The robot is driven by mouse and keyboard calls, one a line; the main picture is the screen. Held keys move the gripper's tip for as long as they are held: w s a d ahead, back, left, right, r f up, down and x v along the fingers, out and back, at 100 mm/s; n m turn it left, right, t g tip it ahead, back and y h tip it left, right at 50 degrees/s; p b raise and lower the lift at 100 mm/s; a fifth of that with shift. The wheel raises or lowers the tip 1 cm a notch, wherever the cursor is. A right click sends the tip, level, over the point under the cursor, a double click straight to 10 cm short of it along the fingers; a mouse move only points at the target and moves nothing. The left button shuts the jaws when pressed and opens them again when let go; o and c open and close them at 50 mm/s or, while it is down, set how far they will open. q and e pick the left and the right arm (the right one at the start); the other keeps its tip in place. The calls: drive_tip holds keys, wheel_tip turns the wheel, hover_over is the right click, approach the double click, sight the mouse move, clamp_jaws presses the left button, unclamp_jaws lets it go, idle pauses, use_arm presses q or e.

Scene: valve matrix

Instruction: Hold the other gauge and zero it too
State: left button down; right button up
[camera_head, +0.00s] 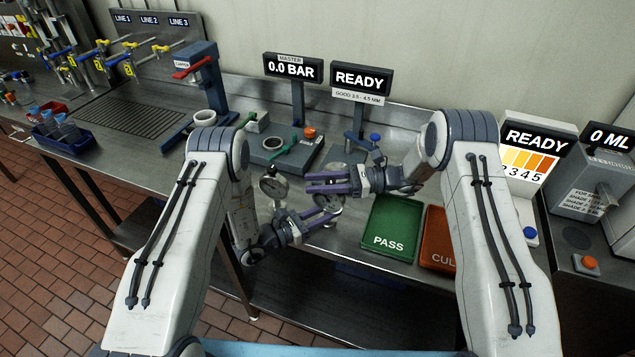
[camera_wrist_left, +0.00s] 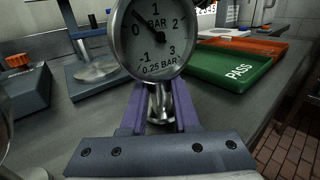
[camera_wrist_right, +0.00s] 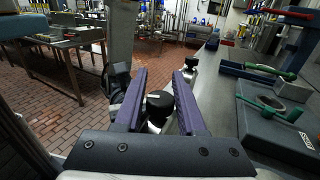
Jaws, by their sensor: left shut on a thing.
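My left gripper (camera_head: 318,218) is shut on a round pressure gauge (camera_wrist_left: 155,35), gripping its metal stem with the dial upright above the fingers. The dial reads from -1 to 3 BAR, and its dark needle points to the upper left, near the 0. My right gripper (camera_head: 310,183) is open beside the held gauge (camera_head: 330,202). In the right wrist view, a black knob with a white line (camera_wrist_right: 158,104) shows between its parted fingers; I cannot tell whether they touch it. A second gauge (camera_head: 272,186) stands on the bench, left of the grippers.
A grey test block with a green handle (camera_head: 285,150) and an orange button stands behind the grippers. The MASTER display (camera_head: 292,68) reads 0.0 BAR. A green PASS tray (camera_head: 392,228) and an orange tray (camera_head: 437,238) lie to the right. The bench's front edge is close.

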clamp_jaws()
drive_tip(key=shift+g, duration=0.3)
drive_tip(key=shift+s+d+n+g+h, duration=0.1)
drive_tip(key=shift+s+n+g+h, duration=0.2)
drive_tip(key=shift+n+g, duration=0.55)
drive_tip(key=shift+s+d+n+g+h, duration=0.1)
drive_tip(key=shift+n+g+h, duration=0.5)
drive_tip(key=shift+g, duration=0.5)
drive_tip(key=shift+s+d+n+g+h, duration=0.1)
drive_tip(key=shift+s+n+g+h, duration=0.1)
drive_tip(key=shift+n+g, duration=0.7)
drive_tip(key=o, duration=0.6)
unclamp_jaws()
drive_tip(key=shift+c, duration=0.2)
